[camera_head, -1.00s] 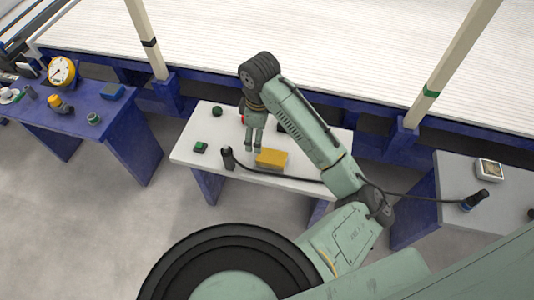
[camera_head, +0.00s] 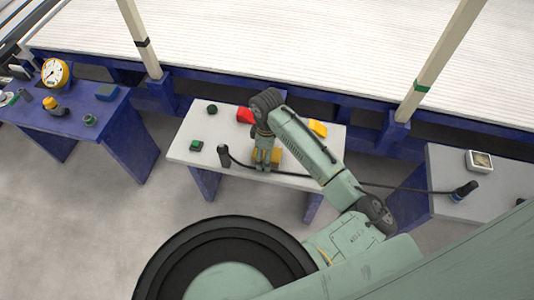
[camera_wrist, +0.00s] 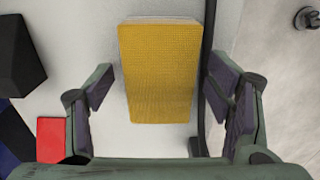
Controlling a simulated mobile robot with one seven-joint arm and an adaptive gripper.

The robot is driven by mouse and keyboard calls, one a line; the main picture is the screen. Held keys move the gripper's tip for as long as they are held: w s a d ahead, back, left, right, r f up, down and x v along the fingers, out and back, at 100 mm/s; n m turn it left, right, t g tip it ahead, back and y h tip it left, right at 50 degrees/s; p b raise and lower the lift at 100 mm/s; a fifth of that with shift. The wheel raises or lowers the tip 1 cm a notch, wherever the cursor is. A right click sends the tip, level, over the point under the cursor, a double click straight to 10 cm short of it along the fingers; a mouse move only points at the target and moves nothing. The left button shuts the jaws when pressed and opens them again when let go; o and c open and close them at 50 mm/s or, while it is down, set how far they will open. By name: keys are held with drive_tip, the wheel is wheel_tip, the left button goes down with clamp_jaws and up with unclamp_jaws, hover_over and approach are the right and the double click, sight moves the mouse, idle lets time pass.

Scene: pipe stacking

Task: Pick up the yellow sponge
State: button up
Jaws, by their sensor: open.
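The yellow sponge (camera_wrist: 160,75) lies flat on the white tabletop, its long side running up the wrist view. My gripper (camera_wrist: 165,95) is open, with one finger on each side of the sponge and a visible gap to both. I cannot tell how far above the table the fingertips are. In the head view my gripper (camera_head: 266,166) points down at the table and hides part of the sponge (camera_head: 277,157).
A black cable (camera_wrist: 207,60) runs beside the sponge, near the right finger. A red object (camera_head: 244,116) and a yellow object (camera_head: 317,128) lie farther back on the table. A dark upright handle (camera_head: 224,157) stands at the front left.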

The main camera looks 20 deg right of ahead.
drive_tip(key=shift+f, duration=0.1)
drive_tip(key=shift+c, duration=0.2)
drive_tip(key=c, duration=1.1)
drive_tip(key=shift+r+b, duration=0.3)
drive_tip(key=shift+r, duration=0.3)
wheel_tip(320, 180, up, 2)
drive_tip(key=shift+r+b, duration=0.1)
drive_tip(key=shift+b, duration=0.25)
drive_tip(key=s+a+r+b, duration=0.1)
drive_tip(key=s+a+b, duration=0.2)
drive_tip(key=s+a, duration=0.7)
drive_tip(key=shift+s+a+r, duration=0.25)
drive_tip(key=shift+a+r, duration=0.1)
drive_tip(key=shift+a, duration=0.7)
drive_tip(key=o, duration=0.5)
drive_tip(key=shift+f, duration=0.1)
drive_tip(key=c, duration=0.5)
